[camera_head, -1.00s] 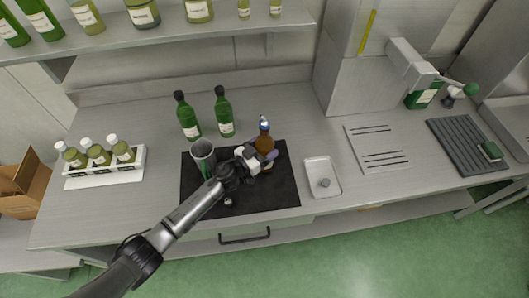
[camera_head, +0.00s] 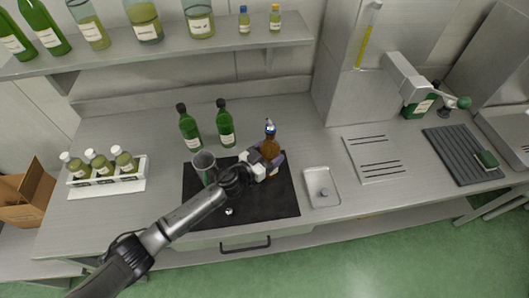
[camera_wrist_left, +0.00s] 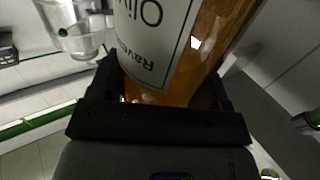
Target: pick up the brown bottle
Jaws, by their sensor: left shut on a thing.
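The brown bottle (camera_head: 270,145) stands roughly upright over the right part of the black mat (camera_head: 205,217), its top clear of the fingers. My left gripper (camera_head: 270,162) is shut around its body from the front left. The left wrist view shows the amber bottle (camera_wrist_left: 215,35) with a white label between the two dark fingers (camera_wrist_left: 165,95). The bottle's base is hidden, so I cannot tell whether it touches the mat. My right gripper is in neither view.
Two green bottles (camera_head: 189,128) (camera_head: 225,124) stand behind the mat. A white tray (camera_head: 321,183) lies to the right, and a white rack (camera_head: 107,178) of small bottles at the left. A shelf (camera_head: 170,48) overhangs the back.

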